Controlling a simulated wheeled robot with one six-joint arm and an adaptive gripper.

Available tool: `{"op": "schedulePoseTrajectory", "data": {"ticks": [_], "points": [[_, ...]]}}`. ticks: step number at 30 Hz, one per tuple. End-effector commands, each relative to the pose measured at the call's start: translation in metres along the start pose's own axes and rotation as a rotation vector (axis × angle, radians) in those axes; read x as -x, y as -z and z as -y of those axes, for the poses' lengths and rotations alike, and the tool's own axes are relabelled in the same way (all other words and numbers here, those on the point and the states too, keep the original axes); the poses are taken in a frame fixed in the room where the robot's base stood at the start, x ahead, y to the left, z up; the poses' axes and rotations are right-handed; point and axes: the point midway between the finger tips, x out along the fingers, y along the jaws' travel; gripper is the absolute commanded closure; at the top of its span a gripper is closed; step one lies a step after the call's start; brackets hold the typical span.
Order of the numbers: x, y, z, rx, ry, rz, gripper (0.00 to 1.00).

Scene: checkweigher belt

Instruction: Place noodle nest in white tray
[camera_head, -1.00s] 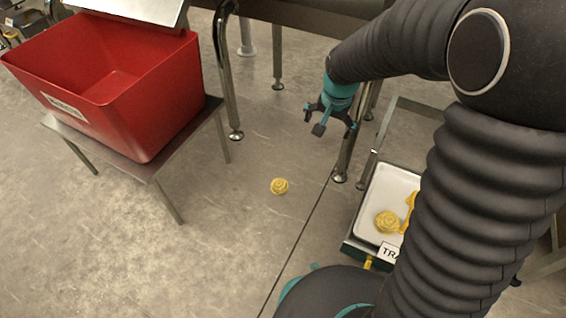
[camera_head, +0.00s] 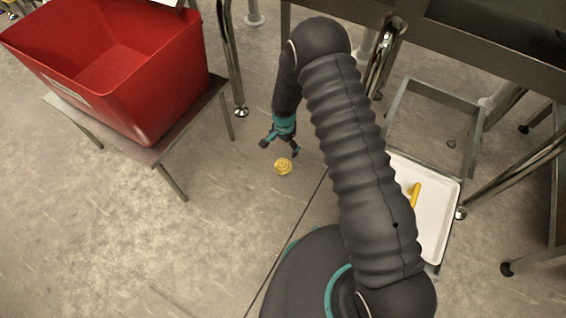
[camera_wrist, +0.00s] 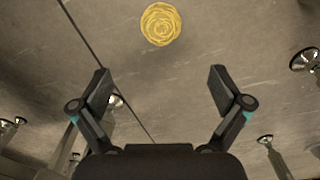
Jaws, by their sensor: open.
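A yellow noodle nest (camera_head: 283,167) lies on the concrete floor in the head view. In the wrist view the nest (camera_wrist: 160,23) shows at the top, ahead of the fingers and midway between them. My gripper (camera_head: 279,146) is open and empty. It hangs near the nest, with a gap between them in the wrist view (camera_wrist: 160,85). The white tray (camera_head: 436,210) is at the right, partly hidden behind my arm. A yellow piece (camera_head: 414,193) lies in it; the tray's left part is hidden.
A red bin (camera_head: 115,65) stands on a low metal table (camera_head: 170,150) at the left. The floor around the nest is clear.

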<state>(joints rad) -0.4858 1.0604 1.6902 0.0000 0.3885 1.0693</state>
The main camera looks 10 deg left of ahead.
Motion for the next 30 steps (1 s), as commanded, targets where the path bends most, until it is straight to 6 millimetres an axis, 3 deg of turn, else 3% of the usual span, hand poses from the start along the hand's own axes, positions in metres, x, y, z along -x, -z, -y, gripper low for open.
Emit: {"op": "schedulePoseTrajectory", "data": {"ticks": [15,23,30], "points": [[-0.079,-0.001,-0.002,-0.007,-0.004,0.002,0.0],[-0.095,-0.002,0.0,-0.005,-0.003,0.002,0.0],[-0.124,-0.006,0.002,-0.003,-0.003,0.002,0.0]]}}
